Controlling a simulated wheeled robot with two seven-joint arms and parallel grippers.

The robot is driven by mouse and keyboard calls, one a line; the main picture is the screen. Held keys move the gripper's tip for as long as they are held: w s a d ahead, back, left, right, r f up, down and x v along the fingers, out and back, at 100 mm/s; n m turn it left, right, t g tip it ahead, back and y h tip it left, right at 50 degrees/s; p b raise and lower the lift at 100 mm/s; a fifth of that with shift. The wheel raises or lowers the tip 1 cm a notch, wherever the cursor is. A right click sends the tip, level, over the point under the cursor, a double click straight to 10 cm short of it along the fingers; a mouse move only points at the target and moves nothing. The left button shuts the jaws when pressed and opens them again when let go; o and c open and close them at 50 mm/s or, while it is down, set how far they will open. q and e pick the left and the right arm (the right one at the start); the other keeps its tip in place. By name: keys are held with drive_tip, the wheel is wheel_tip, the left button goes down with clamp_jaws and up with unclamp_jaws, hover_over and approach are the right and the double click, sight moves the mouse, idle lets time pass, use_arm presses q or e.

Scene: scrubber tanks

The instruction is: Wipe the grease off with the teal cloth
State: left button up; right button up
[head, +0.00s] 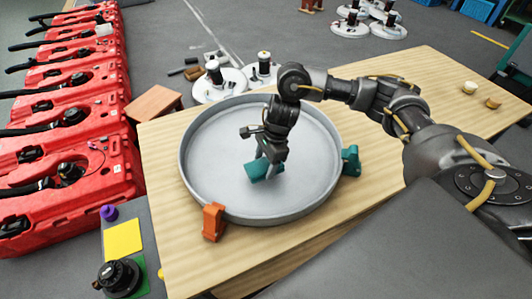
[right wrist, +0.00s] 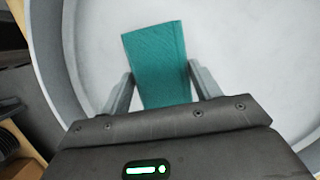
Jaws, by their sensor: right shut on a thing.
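The teal cloth (head: 262,171) is in my right gripper (head: 266,160), low over the floor of a large round grey pan (head: 215,190). In the right wrist view the cloth (right wrist: 157,62) shows as a flat folded piece between the two fingers of the gripper (right wrist: 158,88). I cannot tell whether the cloth touches the pan floor. No distinct grease patch shows on the pan's pale floor; the arm and cloth hide part of it. My left gripper is not in view.
The pan stands on a wooden table (head: 420,75). An orange clamp (head: 213,221) and a teal clamp (head: 350,160) sit at its rim. Red tanks (head: 70,130) line the left. A yellow pad (head: 122,239) and a purple knob (head: 109,212) lie front left. The table's right part is mostly clear.

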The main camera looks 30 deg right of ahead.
drive_tip(key=shift+r+p, duration=1.5)
drive_tip(key=shift+r, duration=0.75)
drive_tip(key=shift+a+f, duration=0.1)
